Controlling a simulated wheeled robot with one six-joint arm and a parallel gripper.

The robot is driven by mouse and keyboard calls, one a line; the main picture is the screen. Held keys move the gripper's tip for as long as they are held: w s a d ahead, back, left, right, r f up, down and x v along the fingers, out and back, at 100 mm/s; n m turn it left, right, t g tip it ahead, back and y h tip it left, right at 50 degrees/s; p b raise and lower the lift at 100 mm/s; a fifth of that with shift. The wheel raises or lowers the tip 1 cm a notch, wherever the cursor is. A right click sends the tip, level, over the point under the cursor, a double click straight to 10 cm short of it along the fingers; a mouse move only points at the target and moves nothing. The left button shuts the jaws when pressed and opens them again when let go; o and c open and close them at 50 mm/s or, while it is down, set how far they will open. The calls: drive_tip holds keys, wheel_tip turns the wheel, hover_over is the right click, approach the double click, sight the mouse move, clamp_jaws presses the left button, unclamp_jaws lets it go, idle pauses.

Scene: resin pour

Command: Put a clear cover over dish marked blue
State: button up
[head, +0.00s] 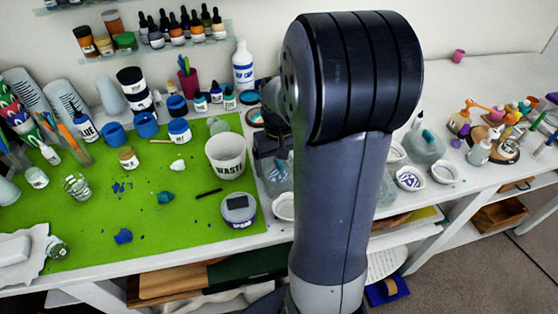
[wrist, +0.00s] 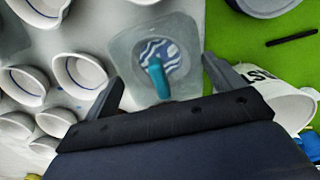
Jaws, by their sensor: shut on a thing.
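A clear cover (wrist: 127,58) with a teal handle (wrist: 158,78) is between the two fingers of my gripper (wrist: 164,88) in the wrist view. My gripper is shut on the cover. A dish with blue and white wavy stripes (wrist: 172,55) shows through the cover, directly below it in this view. I cannot tell whether the cover rests around the dish or hangs above it. In the head view the cover (head: 278,180) shows partly beside the green mat, and my arm hides much of it. Another clear cover with a teal handle (head: 422,146) stands right of my arm.
A purple-blue patterned dish (head: 410,178) and a plain white dish (head: 443,173) stand right of my arm. Several white dishes (wrist: 80,82) crowd the wrist view's left.

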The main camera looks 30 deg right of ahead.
idle(0.3)
drive_tip(key=o, duration=0.7)
drive_tip(key=shift+o, duration=0.2)
wheel_tip(320, 180, up, 11)
drive_tip(key=shift+f, duration=0.15)
wheel_tip(320, 180, down, 11)
drive_tip(key=shift+r, duration=0.25)
idle(0.3)
